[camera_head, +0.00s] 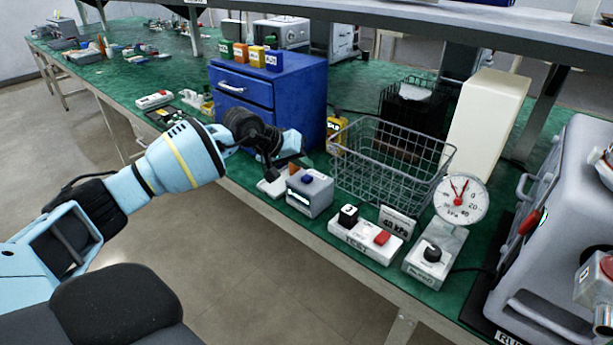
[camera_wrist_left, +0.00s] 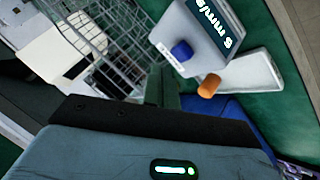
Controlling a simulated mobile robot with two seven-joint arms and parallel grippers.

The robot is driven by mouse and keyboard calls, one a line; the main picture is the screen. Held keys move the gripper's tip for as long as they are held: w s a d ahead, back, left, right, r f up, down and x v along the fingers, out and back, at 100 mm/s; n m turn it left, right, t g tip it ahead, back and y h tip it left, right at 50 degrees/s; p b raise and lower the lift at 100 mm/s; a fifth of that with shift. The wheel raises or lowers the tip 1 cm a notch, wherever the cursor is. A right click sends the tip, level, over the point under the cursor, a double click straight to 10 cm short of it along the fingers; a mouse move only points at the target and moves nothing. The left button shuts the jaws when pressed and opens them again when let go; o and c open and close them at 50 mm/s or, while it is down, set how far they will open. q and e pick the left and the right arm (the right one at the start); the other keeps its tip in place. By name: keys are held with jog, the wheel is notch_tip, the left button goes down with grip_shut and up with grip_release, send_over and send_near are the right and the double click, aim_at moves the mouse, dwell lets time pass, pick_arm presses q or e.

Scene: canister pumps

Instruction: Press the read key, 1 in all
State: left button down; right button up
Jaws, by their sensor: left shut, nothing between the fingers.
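A grey meter box (camera_head: 309,192) stands near the front edge of the green bench, with a blue key (camera_head: 308,179) on its top. In the left wrist view the box (camera_wrist_left: 205,42) shows a display with "mm/s", and the blue key (camera_wrist_left: 181,51) is in plain sight. No "read" lettering is legible on it. My left gripper (camera_head: 272,176) is shut and empty, above and just left of the box, apart from the key. Its dark fingers (camera_wrist_left: 163,88) also show in the left wrist view. My right gripper is not in view.
To the right are a white test box (camera_head: 352,236) with a red button, a knob box (camera_head: 428,262) and a dial gauge (camera_head: 461,200). A blue cabinet (camera_head: 290,95) stands behind.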

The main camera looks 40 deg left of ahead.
aim_at(303, 178)
pick_arm(q)
jog(key=shift+r+p, duration=0.7)
jog(key=shift+r, duration=1.45)
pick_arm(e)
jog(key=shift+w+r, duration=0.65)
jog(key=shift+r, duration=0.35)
pick_arm(q)
jog(key=shift+f, duration=0.1)
